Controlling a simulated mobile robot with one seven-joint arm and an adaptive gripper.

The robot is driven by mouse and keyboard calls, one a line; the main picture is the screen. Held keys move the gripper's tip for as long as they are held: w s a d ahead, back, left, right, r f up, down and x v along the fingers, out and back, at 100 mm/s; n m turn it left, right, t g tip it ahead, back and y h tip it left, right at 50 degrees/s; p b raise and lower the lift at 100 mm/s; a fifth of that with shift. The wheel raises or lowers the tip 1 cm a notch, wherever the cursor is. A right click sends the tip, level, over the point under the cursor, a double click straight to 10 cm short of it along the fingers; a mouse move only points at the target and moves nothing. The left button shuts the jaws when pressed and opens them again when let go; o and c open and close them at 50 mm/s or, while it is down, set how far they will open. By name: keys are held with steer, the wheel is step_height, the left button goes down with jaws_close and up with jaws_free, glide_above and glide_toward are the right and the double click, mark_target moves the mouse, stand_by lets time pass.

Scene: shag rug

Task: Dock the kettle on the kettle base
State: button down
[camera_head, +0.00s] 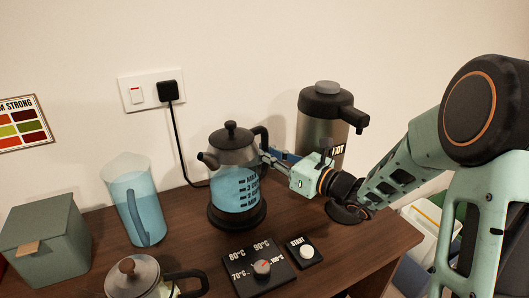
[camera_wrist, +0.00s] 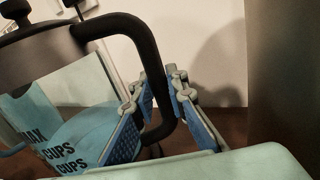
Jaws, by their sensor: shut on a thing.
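The kettle (camera_head: 237,180) has a steel top, a dark lid and a blue lower body marked with cup levels. It stands upright over the round black kettle base (camera_head: 237,218); I cannot tell whether it is fully seated or slightly above it. My gripper (camera_head: 268,159) comes in from the right at the kettle's handle side. In the wrist view, my gripper's blue-padded fingers (camera_wrist: 155,112) are shut around the black handle (camera_wrist: 146,55), and the kettle body (camera_wrist: 65,110) fills the left. The far side of the base is hidden behind the kettle.
A steel dispenser (camera_head: 324,118) stands behind right, with a dark disc (camera_head: 346,212) in front. A clear jug (camera_head: 134,200) and grey-green box (camera_head: 46,240) are left. A lidded pot (camera_head: 140,278) and dial panel (camera_head: 260,268) are in front. A cord runs from the wall plug (camera_head: 168,91).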

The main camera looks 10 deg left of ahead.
steer(key=shift+f+b, duration=0.15)
steer(key=shift+b, duration=0.15)
steer(key=c, duration=2.2)
jaws_free()
steer(key=shift+d+f, duration=0.1)
steer(key=shift+f, duration=0.2)
steer(key=p+v, duration=0.1)
steer(key=v, duration=1)
steer(key=shift+s, duration=0.1)
